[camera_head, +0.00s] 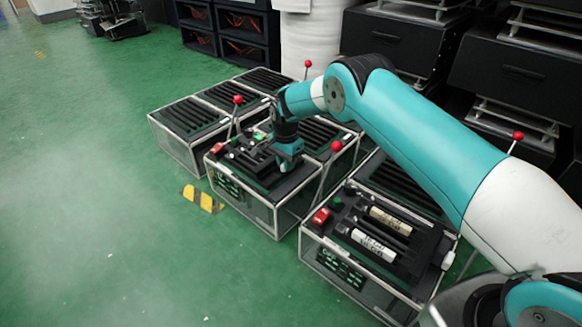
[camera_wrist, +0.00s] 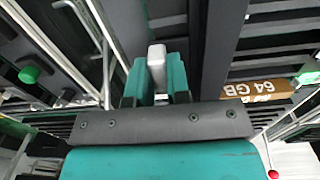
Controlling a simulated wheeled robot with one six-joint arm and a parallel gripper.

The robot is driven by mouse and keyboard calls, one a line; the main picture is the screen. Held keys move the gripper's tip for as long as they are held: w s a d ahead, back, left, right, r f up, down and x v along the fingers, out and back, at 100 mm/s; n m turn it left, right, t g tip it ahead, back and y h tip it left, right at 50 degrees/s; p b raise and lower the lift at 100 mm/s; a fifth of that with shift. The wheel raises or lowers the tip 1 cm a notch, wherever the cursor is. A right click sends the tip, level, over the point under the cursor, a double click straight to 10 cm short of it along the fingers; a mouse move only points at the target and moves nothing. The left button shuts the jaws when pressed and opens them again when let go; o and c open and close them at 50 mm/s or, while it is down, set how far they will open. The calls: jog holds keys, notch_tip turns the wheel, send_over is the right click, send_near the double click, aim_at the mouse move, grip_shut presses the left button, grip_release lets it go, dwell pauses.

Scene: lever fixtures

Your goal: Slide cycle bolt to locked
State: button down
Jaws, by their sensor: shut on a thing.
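My gripper (camera_head: 289,162) reaches down onto the black top of a clear-sided box fixture (camera_head: 262,200) in the middle of the head view. In the wrist view my teal gripper fingers (camera_wrist: 156,85) are shut on a light grey knob (camera_wrist: 157,62), which looks like the cycle bolt's handle. The knob stands up between the fingertips. In the head view my gripper hides the knob, and I cannot tell the bolt's position along its travel.
A neighbouring fixture (camera_head: 345,258) carries two labelled cylinders and a red block. Red-ball levers (camera_head: 337,146) stand close around my gripper. A green knob (camera_wrist: 29,74) and a brown "64 GB" label (camera_wrist: 262,89) show in the wrist view. Green floor at left is mostly free.

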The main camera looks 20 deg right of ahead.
jog(key=shift+w+a, duration=0.1)
jog(key=shift+w, duration=0.1)
jog(key=c, duration=1.1)
grip_release()
jog(key=shift+a, duration=0.1)
jog(key=shift+r, duration=0.15)
notch_tip(320, 180, up, 17)
jog(key=p, duration=0.8)
jog(key=shift+r+p, duration=0.1)
jog(key=shift+p, duration=0.3)
